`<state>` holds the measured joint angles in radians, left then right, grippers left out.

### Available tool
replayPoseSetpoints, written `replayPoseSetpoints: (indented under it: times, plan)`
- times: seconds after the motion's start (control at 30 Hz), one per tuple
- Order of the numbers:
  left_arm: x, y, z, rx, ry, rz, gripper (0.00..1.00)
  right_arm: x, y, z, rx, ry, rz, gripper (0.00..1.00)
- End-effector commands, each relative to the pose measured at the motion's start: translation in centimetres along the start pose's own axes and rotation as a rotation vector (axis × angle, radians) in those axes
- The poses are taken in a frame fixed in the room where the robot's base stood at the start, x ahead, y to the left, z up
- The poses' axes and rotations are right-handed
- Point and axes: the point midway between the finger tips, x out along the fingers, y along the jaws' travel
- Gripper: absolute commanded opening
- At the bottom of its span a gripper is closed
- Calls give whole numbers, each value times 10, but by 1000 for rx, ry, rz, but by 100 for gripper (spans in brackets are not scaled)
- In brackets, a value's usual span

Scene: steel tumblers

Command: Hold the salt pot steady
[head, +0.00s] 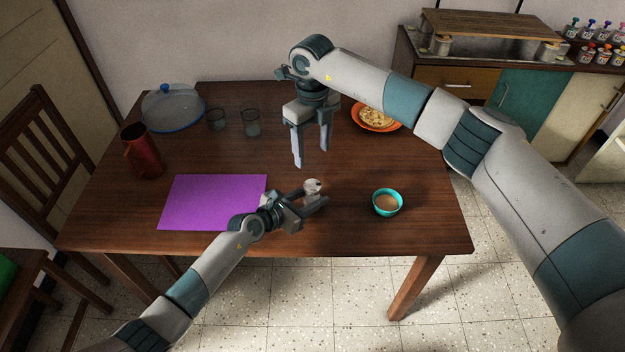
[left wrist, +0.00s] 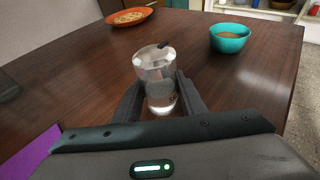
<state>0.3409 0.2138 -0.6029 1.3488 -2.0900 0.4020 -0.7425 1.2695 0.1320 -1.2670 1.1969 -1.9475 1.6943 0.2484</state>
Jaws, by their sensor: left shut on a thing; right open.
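The salt pot (head: 312,186) is a small pot with a pale, shiny upper part and a small dark detail on top. It stands upright on the table, right of the purple mat. In the left wrist view the salt pot (left wrist: 156,70) sits between the two dark fingers, its lower part see-through. My left gripper (head: 312,197) is shut on it, low on its sides; the fingers partly hide it in the head view. My right gripper (head: 312,160) is open and empty, pointing down above the table behind the salt pot.
A teal bowl (head: 387,203) of brown contents stands right of the salt pot. An orange plate (head: 397,125) with food lies at the back right. The purple mat (head: 212,203), a red jug (head: 141,152), two glasses (head: 251,123) and a lidded dish (head: 172,110) are to the left.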

Motion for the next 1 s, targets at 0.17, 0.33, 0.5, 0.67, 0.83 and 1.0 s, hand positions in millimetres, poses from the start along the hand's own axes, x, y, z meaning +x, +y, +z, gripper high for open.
replayPoseSetpoints:
  times: [0.17,0.33,0.5,0.67,0.83,1.0]
  plan:
    - [0,0,0,0,1,0,12,-1,0,0,-41,1,0,58]
    - [0,0,0,0,1,0,12,-1,0,0,-40,1,0,58]
    - [0,0,0,0,1,0,12,0,0,0,-39,1,1,58]
    - [0,0,0,0,1,0,12,9,0,0,-38,2,1,58]
    - [0,0,0,0,0,0,12,28,1,-1,-37,3,2,58]
    - [0,0,0,0,0,0,12,56,1,-1,-37,3,2,58]
